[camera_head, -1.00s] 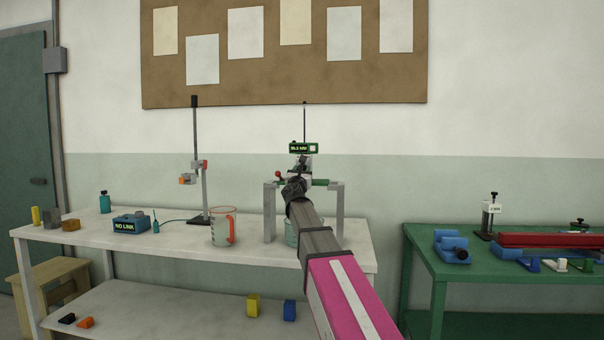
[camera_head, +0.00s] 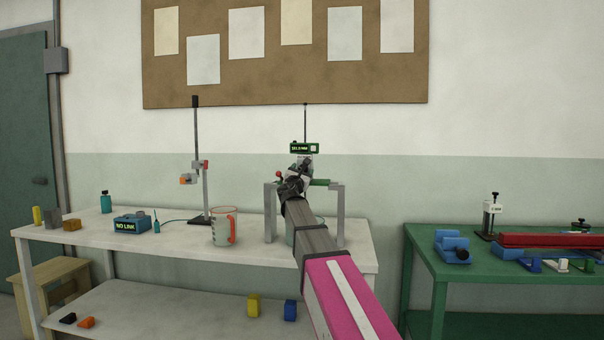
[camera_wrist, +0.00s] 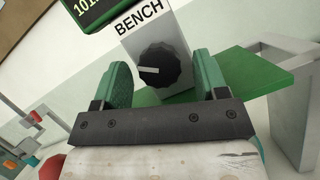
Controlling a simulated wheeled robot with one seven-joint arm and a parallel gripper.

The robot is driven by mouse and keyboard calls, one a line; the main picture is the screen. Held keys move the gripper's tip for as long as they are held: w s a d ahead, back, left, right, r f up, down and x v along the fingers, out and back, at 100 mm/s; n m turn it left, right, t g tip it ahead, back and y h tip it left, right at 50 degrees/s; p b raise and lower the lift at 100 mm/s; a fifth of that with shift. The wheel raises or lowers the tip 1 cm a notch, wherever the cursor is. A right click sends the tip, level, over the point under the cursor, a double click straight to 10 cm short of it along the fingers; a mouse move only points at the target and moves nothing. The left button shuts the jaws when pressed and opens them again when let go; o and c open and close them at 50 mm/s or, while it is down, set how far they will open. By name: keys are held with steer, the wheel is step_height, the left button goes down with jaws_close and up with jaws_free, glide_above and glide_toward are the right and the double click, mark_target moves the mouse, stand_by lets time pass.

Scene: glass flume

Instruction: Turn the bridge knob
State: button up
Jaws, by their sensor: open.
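A black ribbed knob (camera_wrist: 158,70) sits on the front of a grey block marked BENCH (camera_wrist: 150,32). Its white mark points left in the wrist view. My gripper (camera_wrist: 162,64) is open, with one green finger on each side of the knob; I cannot tell whether either finger touches it. The block stands at a green crosspiece (camera_wrist: 262,82) on a grey frame (camera_head: 341,210) on the white bench. In the head view my arm hides the knob. A green-edged display (camera_head: 304,148) stands above; its reading is too small to be sure of.
A beaker with a red handle (camera_head: 222,226) and a clamp stand (camera_head: 205,190) stand left of the frame. A box reading NO LINK (camera_head: 131,223) is further left. A green table (camera_head: 425,258) with red and blue apparatus is at right.

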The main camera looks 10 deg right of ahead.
steer(key=v, duration=1)
steer(key=shift+s, duration=0.3)
steer(key=shift+f, duration=0.15)
stand_by(0.6)
